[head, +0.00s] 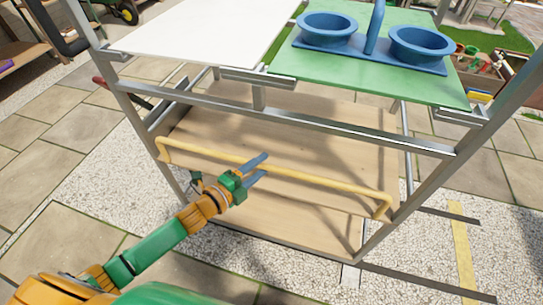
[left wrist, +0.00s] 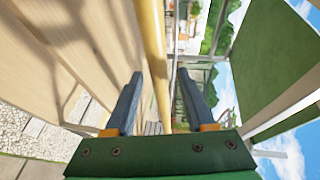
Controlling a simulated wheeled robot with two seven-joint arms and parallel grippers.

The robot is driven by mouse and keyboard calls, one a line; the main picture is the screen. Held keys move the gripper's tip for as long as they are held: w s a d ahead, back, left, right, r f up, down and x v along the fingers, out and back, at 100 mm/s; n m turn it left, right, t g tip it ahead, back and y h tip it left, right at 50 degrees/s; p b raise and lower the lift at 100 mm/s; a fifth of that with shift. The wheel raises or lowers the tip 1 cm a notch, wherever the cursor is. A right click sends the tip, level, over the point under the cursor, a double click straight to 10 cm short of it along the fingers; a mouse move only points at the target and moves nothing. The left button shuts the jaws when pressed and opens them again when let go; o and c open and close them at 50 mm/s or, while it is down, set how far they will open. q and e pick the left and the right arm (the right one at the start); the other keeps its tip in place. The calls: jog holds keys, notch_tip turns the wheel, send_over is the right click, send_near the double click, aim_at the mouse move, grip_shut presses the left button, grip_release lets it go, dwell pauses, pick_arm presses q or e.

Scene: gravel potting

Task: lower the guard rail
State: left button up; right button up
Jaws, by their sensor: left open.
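The guard rail (head: 300,184) is a yellow bar with bent ends, running across the front of the wooden shelf. My left gripper (head: 265,164) is at the rail, around the middle of its length. Its two blue-grey fingers are apart. In the left wrist view the rail (left wrist: 153,50) runs lengthwise in the gap between the open fingers (left wrist: 160,74), closer to the left finger. I cannot tell whether a finger touches it. My right gripper is out of view.
Above is a metal-framed bench with a white panel (head: 205,28) and a green panel (head: 345,75) holding a blue two-bowl stand (head: 370,62). A metal crossbar (head: 290,113) spans above the rail. The wooden shelf (head: 290,135) behind is bare. Paving and gravel lie in front.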

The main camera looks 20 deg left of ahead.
pick_arm(q)
jog(key=x, duration=0.4)
jog(key=shift+b, duration=0.3)
grip_shut()
dwell(1.1)
